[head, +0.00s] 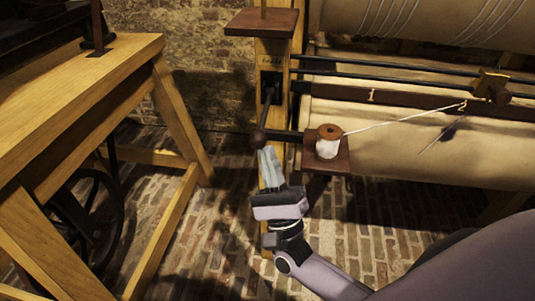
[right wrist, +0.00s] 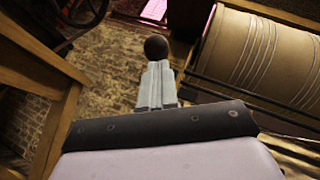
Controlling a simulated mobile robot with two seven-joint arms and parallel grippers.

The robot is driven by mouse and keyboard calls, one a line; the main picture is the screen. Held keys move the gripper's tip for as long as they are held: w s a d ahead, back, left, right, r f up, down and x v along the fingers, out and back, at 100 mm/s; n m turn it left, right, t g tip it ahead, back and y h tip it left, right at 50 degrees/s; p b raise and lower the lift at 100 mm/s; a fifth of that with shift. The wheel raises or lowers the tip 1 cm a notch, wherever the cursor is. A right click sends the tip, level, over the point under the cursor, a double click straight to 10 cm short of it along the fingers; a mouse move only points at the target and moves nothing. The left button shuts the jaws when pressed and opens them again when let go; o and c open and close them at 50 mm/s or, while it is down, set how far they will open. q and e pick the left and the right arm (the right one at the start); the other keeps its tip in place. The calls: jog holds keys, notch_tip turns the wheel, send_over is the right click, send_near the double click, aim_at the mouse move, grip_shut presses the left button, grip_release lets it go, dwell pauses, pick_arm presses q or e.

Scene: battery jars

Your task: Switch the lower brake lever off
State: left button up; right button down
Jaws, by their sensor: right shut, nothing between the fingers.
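A dark brake lever (head: 266,113) with a round brown knob hangs down at a slant from a dark slot plate on a wooden post (head: 267,178). My right gripper (head: 267,152) is shut and empty, its fingertips just below the knob and pointing up at it. In the right wrist view the knob (right wrist: 156,47) shows right beyond the tips of the shut fingers (right wrist: 156,66). I cannot tell whether the fingertips touch the knob. My left gripper is not in view.
A small brown shelf (head: 327,160) holding a thread spool (head: 329,142) juts out right of the post. Large cloth rollers (head: 420,145) fill the right side. A wooden bench frame (head: 85,95) stands at left. Brick floor (head: 215,225) lies open between them.

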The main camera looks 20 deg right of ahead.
pick_arm(q)
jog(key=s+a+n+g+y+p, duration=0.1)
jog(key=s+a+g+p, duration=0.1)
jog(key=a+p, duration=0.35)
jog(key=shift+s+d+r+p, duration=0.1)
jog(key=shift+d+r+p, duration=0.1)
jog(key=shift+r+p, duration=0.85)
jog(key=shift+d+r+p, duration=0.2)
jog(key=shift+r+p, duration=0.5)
jog(key=shift+p, duration=0.55)
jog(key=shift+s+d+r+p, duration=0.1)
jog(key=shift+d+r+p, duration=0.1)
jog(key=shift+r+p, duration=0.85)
pick_arm(e)
notch_tip(320, 180, up, 10)
jog(key=m+g+h, duration=0.4)
jog(key=shift+s+a+r+m+g, duration=0.15)
jog(key=shift+s+m+g, duration=0.15)
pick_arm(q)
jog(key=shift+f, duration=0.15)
pick_arm(e)
jog(key=shift+r, duration=0.15)
